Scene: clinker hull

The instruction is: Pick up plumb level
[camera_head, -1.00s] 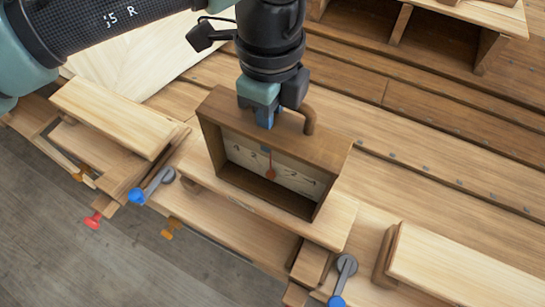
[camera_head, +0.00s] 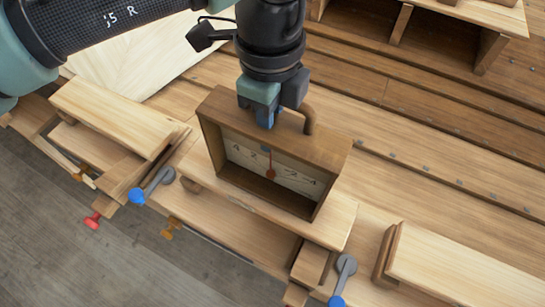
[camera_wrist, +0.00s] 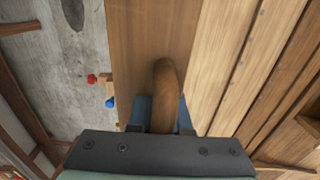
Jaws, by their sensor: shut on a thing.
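The plumb level (camera_head: 225,107) is a brown wooden box frame with a pale numbered scale and a red pointer inside its open front. It stands upright on a light plank, with a curved brown handle on its top. My gripper (camera_head: 268,118) is above the box, its blue fingers at the top face. In the wrist view my gripper (camera_wrist: 164,115) has its blue fingers on both sides of the handle (camera_wrist: 166,85), shut on it. Part of the handle is hidden behind the fingers in the head view. I cannot tell any gap between box and plank.
A light plank block (camera_head: 112,115) lies at left, another (camera_head: 455,265) at lower right. Clamps with blue-tipped levers (camera_head: 345,268) flank the box. Hull planking (camera_head: 450,160) runs behind it, with a wooden shelf (camera_head: 450,15) at upper right. Grey floor lies in front.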

